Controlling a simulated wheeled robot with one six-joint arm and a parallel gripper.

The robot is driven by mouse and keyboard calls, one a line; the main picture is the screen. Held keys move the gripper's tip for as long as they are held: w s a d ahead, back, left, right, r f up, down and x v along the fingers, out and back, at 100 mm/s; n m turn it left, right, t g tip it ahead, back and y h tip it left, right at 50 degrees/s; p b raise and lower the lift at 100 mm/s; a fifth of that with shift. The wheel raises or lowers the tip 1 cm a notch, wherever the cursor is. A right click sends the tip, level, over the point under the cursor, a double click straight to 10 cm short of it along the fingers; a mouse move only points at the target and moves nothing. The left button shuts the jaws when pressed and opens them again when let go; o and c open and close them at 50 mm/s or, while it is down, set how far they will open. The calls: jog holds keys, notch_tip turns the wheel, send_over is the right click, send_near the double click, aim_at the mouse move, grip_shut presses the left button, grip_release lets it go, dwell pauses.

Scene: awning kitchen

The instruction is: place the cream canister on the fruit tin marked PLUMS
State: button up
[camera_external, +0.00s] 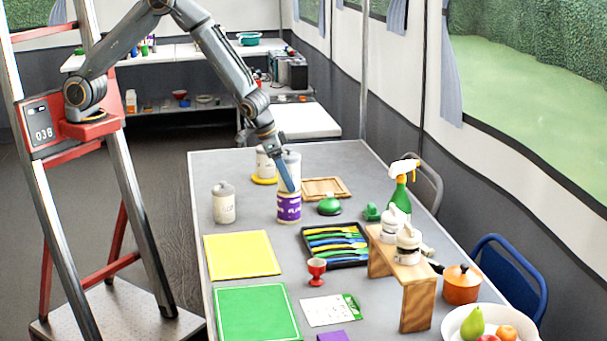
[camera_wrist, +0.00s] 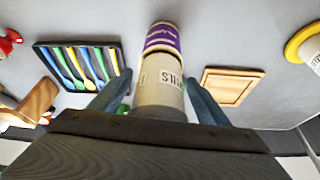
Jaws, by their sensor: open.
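The cream canister (camera_external: 293,163) stands upright on top of the purple fruit tin marked PLUMS (camera_external: 289,209). In the wrist view the canister (camera_wrist: 160,93) shows part of a label ending in "TILS", and the purple tin (camera_wrist: 163,38) lies directly beyond it. My gripper (camera_external: 287,184) is open, with one blue finger on each side of the canister. In the wrist view a gap shows beside the canister at the fingers (camera_wrist: 158,98). The canister's lid end is partly hidden by my gripper.
Another cream canister (camera_external: 223,204) stands to the left, and one (camera_external: 264,162) stands on a yellow round mat behind. A wooden board (camera_external: 325,187), a green-lidded item (camera_external: 329,206) and a cutlery tray (camera_external: 335,246) are close by. Yellow and green mats lie in front.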

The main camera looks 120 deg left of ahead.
jog(key=b+v, duration=0.2)
jog(key=v, duration=1)
jog(key=s+d+f+m+g+h, duration=0.1)
jog(key=s+d+f+m, duration=0.1)
jog(key=s+d, duration=1)
jog(key=s+d+f+m+g+h, duration=0.1)
jog(key=s+d+m, duration=0.4)
jog(key=s+d, duration=0.6)
jog(key=d, duration=0.2)
jog(key=shift+s+d+f+m+g+h, duration=0.25)
jog(key=shift+s+f+m+g+h, duration=0.05)
jog(key=shift+s+f+g+h, duration=0.1)
